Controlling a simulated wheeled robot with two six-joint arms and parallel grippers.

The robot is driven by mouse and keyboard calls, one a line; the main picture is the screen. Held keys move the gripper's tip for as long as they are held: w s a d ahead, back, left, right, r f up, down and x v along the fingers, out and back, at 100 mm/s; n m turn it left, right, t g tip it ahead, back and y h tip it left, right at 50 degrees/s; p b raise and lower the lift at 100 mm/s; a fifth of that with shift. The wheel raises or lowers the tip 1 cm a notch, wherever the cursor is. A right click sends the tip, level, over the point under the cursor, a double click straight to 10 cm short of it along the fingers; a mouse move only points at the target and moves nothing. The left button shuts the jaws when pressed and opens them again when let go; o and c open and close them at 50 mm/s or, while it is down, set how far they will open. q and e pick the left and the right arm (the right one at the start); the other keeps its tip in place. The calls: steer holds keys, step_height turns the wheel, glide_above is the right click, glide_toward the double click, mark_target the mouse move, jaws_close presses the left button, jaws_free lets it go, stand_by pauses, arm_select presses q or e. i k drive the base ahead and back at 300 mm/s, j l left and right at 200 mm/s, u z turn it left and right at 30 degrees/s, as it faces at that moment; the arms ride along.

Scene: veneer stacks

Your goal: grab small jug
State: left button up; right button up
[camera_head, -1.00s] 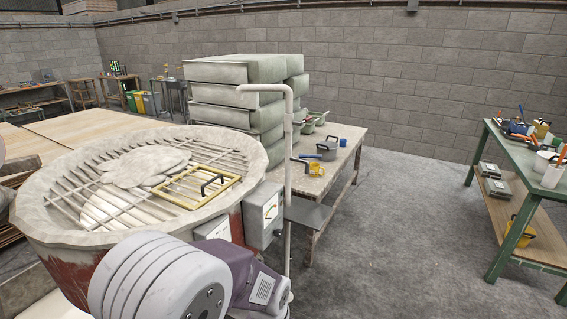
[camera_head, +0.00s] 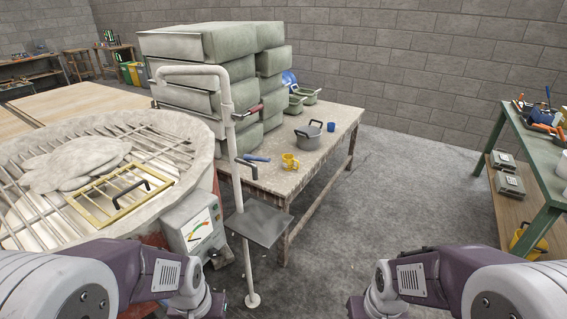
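A small yellow jug (camera_head: 289,162) stands upright near the front edge of a worn table (camera_head: 318,166) in the head view. A small blue cup (camera_head: 331,127) stands further back on the same table. Which of these the task calls the small jug is hard to tell, but the yellow one looks most like it. My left arm comes in at the bottom left and my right arm at the bottom right. Both are well short of the table, and their gripper fingers are out of the picture.
A grey pot (camera_head: 309,137) and a blue-handled tool (camera_head: 257,158) lie near the jug. A post with a plate (camera_head: 258,223) stands in front of the table. A grated round vat (camera_head: 190,133) is at left, a green bench (camera_head: 541,150) at right. The floor (camera_head: 410,200) between is clear.

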mark_target(288, 161)
steer(key=i+l+u, duration=0.6)
steer(key=i+l, duration=0.15)
steer(key=i+l+u, duration=0.4)
steer(key=l, duration=0.25)
steer(key=i+l+u, duration=0.2)
steer(key=l, duration=0.15)
steer(key=l+u, duration=0.2)
steer(key=l, duration=0.15)
steer(key=i+l+u, duration=0.2)
steer(key=l, duration=0.25)
steer(key=i+l+u, duration=0.3)
steer(key=l, duration=0.2)
steer(key=l+u, duration=0.25)
steer(key=l, duration=0.2)
steer(key=i+l+u, duration=0.1)
steer(key=l+u, duration=0.2)
steer(key=l, duration=0.25)
